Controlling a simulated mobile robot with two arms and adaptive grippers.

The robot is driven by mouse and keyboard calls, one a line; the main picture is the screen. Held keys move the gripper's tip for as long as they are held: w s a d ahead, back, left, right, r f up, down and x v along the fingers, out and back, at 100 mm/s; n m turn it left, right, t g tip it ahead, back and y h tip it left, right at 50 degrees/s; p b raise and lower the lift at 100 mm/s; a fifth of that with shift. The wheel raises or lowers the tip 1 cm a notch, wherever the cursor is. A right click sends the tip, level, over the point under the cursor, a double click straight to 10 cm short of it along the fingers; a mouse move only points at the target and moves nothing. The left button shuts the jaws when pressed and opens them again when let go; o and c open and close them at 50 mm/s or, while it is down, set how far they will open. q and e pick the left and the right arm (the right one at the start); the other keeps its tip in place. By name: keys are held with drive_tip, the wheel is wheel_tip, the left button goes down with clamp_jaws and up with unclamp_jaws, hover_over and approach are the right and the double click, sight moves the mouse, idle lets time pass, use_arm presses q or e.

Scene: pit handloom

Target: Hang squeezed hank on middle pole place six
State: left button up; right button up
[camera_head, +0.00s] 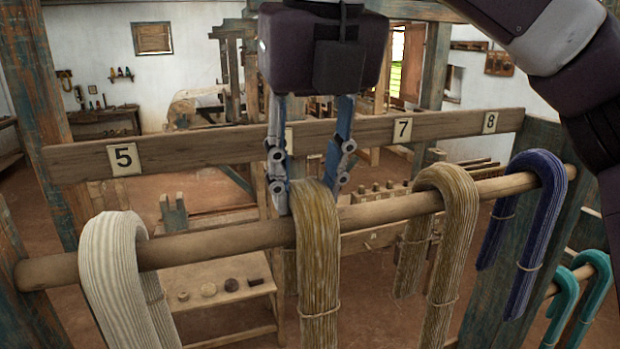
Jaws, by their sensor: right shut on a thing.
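A brown-gold ribbed hank (318,265) is at the middle of the wooden pole (220,240), its top above the pole and its tied front length hanging down in front. My right gripper (308,192) comes from above and is shut on the top of this hank. Whether the hank's weight rests on the pole cannot be told, and its back length is mostly hidden. The number board (220,147) behind shows 5, 7 and 8. A plate between 5 and 7 (289,138) is mostly hidden by my gripper. My left gripper is out of view.
A cream hank (115,270) hangs on the pole at left, a tan hank (455,250) right of centre and a dark blue hank (535,220) near the right end. Teal hanks (590,290) hang on another pole lower right. Bare pole separates the cream and brown hanks.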

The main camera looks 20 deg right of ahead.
drive_tip(key=shift+f, duration=0.1)
drive_tip(key=o, duration=1.2)
drive_tip(key=shift+c, duration=0.2)
drive_tip(key=shift+o, duration=0.4)
drive_tip(key=o, duration=0.3)
drive_tip(key=p+v, duration=0.2)
drive_tip(key=v, duration=0.1)
drive_tip(key=w+p+v, duration=0.1)
drive_tip(key=p+v, duration=0.2)
drive_tip(key=shift+w, duration=0.25)
